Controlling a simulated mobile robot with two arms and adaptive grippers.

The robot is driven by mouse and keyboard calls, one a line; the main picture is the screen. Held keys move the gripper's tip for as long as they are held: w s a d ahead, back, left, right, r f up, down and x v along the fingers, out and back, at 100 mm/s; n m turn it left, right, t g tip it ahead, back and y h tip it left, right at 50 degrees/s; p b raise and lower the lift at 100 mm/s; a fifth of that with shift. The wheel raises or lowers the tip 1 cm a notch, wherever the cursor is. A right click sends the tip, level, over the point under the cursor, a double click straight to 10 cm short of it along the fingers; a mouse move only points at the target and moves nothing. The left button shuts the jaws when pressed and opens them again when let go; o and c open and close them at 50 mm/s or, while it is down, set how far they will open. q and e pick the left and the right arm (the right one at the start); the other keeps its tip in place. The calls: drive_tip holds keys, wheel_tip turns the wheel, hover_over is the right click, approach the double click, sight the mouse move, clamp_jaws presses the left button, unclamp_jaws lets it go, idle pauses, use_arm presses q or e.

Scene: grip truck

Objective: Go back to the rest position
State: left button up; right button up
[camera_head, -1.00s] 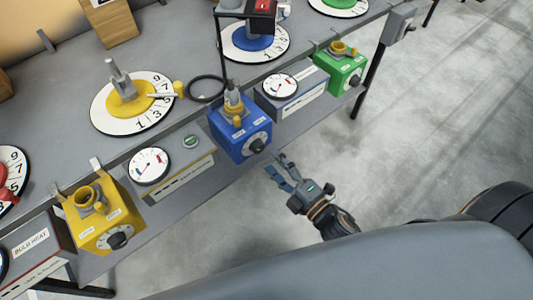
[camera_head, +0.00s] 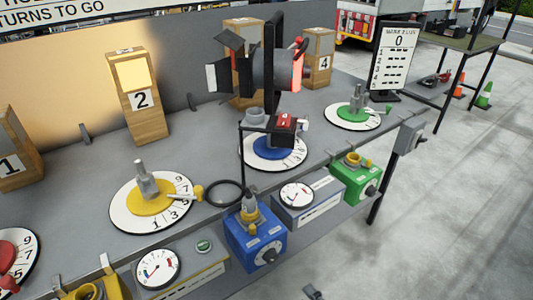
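Only a small dark tip of my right gripper (camera_head: 313,292) shows at the bottom edge, over the floor in front of the bench. The rest of it is cut off, and I cannot see whether it is open or shut. My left gripper is not in view. The blue box (camera_head: 256,243) hangs at the bench's front edge, above and left of that tip and apart from it. A black ring (camera_head: 225,193) lies beside its post.
The grey bench (camera_head: 90,185) carries yellow (camera_head: 150,197), blue (camera_head: 274,147) and green (camera_head: 353,112) dials. A stage light (camera_head: 262,72) stands above the blue dial. A green box (camera_head: 355,186) and gauge unit (camera_head: 298,200) line the front.

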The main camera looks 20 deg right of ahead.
drive_tip(key=s+d+f+m+g+h+p, duration=0.1)
drive_tip(key=s+f+m+g, duration=0.15)
drive_tip(key=f, duration=0.55)
drive_tip(key=s+d+f+m+g+h, duration=0.15)
drive_tip(key=f+m, duration=0.25)
drive_tip(key=f, duration=0.5)
drive_tip(key=s+f+m+g+h+p, duration=0.1)
drive_tip(key=f+m+g+h, duration=0.15)
drive_tip(key=f, duration=0.55)
drive_tip(key=s+d+f+m+g, duration=0.1)
drive_tip(key=s+f+m+g, duration=0.3)
drive_tip(key=s+f, duration=0.4)
drive_tip(key=s+d+f+m+g+h, duration=0.1)
drive_tip(key=s+f+m+g, duration=0.3)
drive_tip(key=s+f, duration=0.5)
drive_tip(key=s+d+g+p, duration=0.1)
drive_tip(key=s, duration=0.2)
drive_tip(key=shift+s+d+f+m, duration=0.2)
drive_tip(key=shift+s+m, duration=0.1)
drive_tip(key=shift+s, duration=0.1)
